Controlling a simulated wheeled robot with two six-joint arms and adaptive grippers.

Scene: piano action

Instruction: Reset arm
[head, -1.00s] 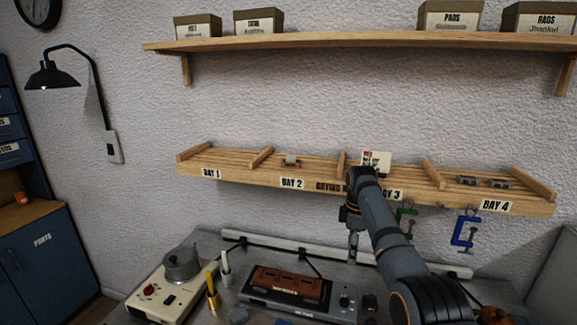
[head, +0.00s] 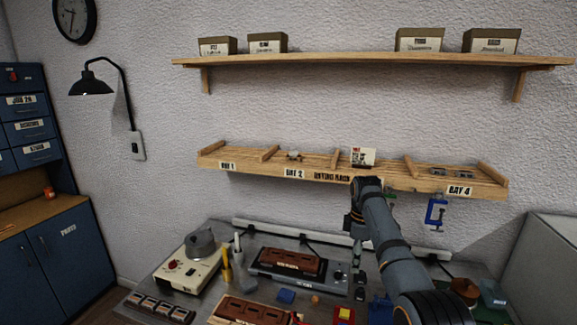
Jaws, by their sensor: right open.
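My right arm comes in from the lower right and bends at the drying rack's front edge. My right gripper (head: 358,262) hangs down from it over the back of the bench, near the right end of a grey device. It is open, with nothing seen in it; its fingertips are small and hard to make out. The wooden drying rack (head: 320,178) has bays marked with labels, and my arm hides the Bay 3 label. My left gripper is not in view.
The grey device (head: 260,281) carries a brown block. A cream machine (head: 185,270) stands left of it. Small parts and a wooden tray (head: 240,312) lie in front. A blue clamp (head: 436,213) hangs from the rack. A shelf (head: 370,60) with boxes is above.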

